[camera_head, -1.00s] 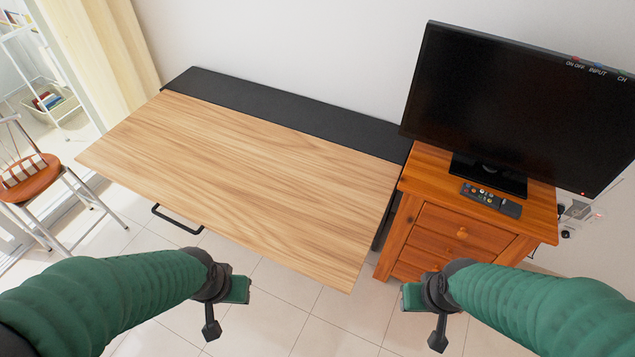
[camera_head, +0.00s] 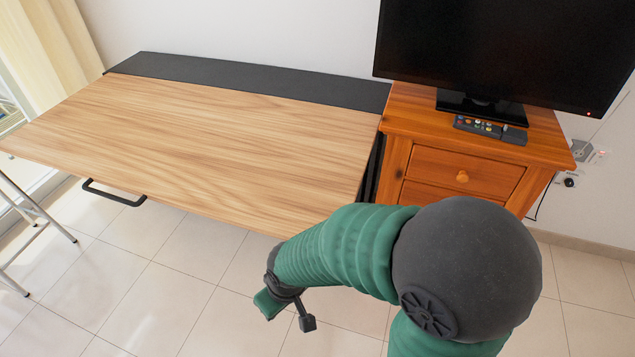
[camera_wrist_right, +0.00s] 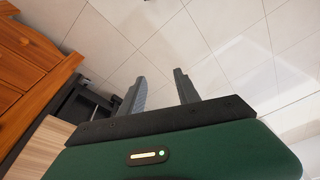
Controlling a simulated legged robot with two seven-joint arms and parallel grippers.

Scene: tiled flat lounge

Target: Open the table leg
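The table has a light wood top (camera_head: 210,140) with a black strip along its back edge, lying level by the wall. A black U-shaped bar (camera_head: 114,194), possibly the table leg, shows below its front edge at the left. My right arm reaches in at the lower right, and its hand is in front of the table's front right corner, over the floor. In the right wrist view my right gripper (camera_wrist_right: 160,80) has its two fingers apart with only floor between them. There the wood top and dark metal parts (camera_wrist_right: 88,105) under it show at the left. My left gripper is out of view.
An orange wooden cabinet (camera_head: 460,165) stands right of the table, bearing a television (camera_head: 505,50) and a remote (camera_head: 490,128). A metal-framed chair (camera_head: 40,215) is cut off at the left. Tiled floor (camera_head: 190,255) is clear in front of the table.

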